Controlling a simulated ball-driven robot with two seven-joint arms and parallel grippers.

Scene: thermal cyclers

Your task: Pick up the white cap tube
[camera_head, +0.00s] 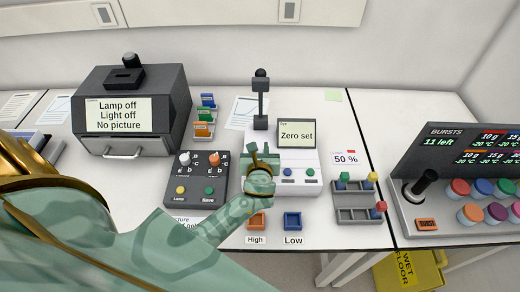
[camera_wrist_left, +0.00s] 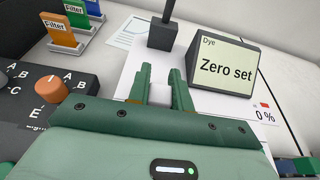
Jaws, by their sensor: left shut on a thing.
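My left gripper (camera_head: 262,158) is over the white dye unit (camera_head: 304,160), just left of its "Zero set" screen. In the left wrist view its two green fingers (camera_wrist_left: 160,85) point down towards the unit with a narrow gap between them. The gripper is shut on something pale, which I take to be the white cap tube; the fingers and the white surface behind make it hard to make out. No white cap shows clearly elsewhere. My right gripper is not in view.
A dark post (camera_head: 261,98) stands just behind the gripper. A black knob panel (camera_head: 196,180) and a dark lamp box (camera_head: 132,110) are to the left. Orange (camera_head: 256,221) and blue (camera_head: 292,221) buttons lie in front. A bursts console (camera_head: 460,180) stands far right.

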